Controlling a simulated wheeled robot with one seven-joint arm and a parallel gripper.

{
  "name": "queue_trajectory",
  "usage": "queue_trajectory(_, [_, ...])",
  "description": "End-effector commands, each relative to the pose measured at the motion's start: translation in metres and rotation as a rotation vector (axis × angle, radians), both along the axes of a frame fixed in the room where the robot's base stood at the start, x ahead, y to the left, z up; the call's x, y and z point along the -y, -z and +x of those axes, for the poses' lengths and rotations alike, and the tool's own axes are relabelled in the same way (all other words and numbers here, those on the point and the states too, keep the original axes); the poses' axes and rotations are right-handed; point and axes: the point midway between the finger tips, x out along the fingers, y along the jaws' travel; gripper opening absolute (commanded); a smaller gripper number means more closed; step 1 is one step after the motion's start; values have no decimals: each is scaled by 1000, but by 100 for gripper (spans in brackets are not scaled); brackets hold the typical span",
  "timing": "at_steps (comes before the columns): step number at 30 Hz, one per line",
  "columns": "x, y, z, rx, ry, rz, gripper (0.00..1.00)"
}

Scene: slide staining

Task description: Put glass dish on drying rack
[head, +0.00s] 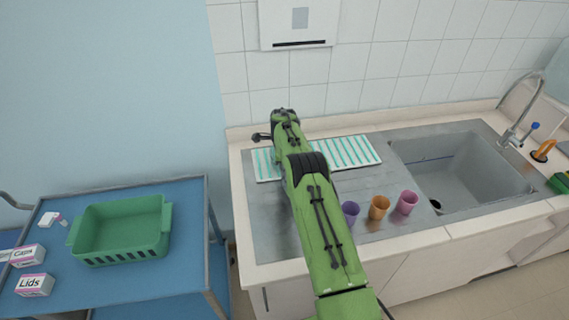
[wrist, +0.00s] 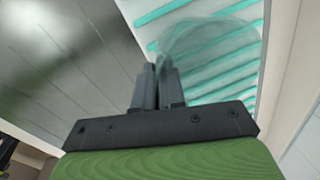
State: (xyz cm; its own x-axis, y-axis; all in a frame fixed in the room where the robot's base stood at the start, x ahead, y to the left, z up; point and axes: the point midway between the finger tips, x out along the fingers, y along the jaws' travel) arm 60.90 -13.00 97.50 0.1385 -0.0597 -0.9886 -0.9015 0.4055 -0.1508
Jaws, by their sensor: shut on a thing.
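The drying rack (head: 350,152) is a white mat-like rack with teal stripes, lying on the metal drainboard behind the cups; my arm crosses over it and hides its middle. It also shows in the wrist view (wrist: 160,14). The glass dish (wrist: 215,50) is clear and round, seen in the wrist view with the rack's stripes showing through it. My gripper (wrist: 158,82) is shut on the dish's near left edge. The dish is over the rack; I cannot tell whether it touches it. In the head view I cannot make out the dish.
Purple (head: 350,211), orange (head: 379,207) and pink (head: 407,202) cups stand on the drainboard right of my arm. The sink (head: 465,175) is further right. A tiled wall rises behind the rack. A blue cart (head: 180,250) with a green basket (head: 120,230) stands left.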

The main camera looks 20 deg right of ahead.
Motion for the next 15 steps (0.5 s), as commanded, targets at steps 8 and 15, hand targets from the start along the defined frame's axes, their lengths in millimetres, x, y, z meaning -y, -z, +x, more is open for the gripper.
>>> queue_trajectory(8, [0, 3, 0, 0, 0, 0, 11])
queue_trajectory(15, [0, 2, 0, 0, -1, 0, 35])
